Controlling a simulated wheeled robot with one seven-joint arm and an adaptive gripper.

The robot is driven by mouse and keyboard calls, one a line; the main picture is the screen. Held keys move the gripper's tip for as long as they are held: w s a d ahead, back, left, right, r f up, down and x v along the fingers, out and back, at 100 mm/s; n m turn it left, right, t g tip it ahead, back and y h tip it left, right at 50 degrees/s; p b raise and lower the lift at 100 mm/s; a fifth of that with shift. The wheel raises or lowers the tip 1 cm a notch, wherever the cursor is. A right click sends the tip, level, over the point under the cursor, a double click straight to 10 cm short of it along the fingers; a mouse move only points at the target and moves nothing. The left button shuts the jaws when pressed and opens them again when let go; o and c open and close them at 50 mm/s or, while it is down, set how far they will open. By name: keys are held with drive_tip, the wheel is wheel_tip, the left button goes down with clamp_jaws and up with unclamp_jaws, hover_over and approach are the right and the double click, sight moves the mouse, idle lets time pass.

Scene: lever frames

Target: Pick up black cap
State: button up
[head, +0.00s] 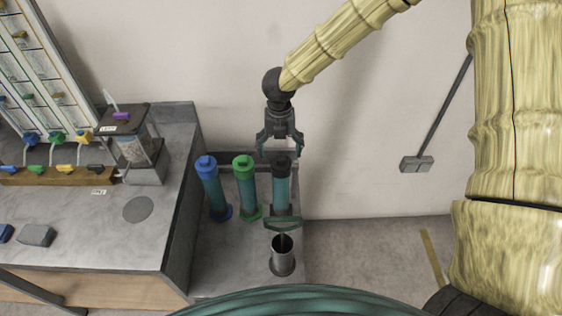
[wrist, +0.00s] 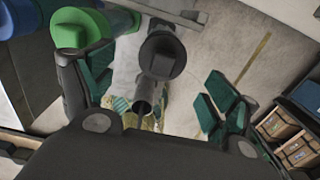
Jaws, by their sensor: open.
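The black cap (head: 281,163) sits on top of an upright teal cylinder (head: 281,191), the rightmost of three in the head view. In the wrist view the black cap (wrist: 163,56) shows as a round dark disc with a raised knob. My gripper (head: 280,149) is open and empty, pointing down just above the black cap. In the wrist view my gripper (wrist: 156,90) has its green-padded fingers spread wide, with the cap between and beyond them. The picture does not clearly show the height gap between fingertips and cap.
A green-capped cylinder (head: 244,185) stands close to the left, with a blue-capped cylinder (head: 210,188) beyond it. A grey-topped bench (head: 110,240) is at left. The wall is behind; floor at right is open.

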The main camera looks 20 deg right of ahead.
sight(281, 158)
drive_tip(key=shift+d+f+p, duration=0.15)
drive_tip(key=shift+f+p, duration=0.35)
drive_tip(key=shift+f, duration=0.7)
drive_tip(key=shift+d+f+p, duration=0.1)
drive_tip(key=shift+f+p, duration=0.35)
drive_tip(key=shift+f, duration=0.7)
drive_tip(key=c, duration=1.2)
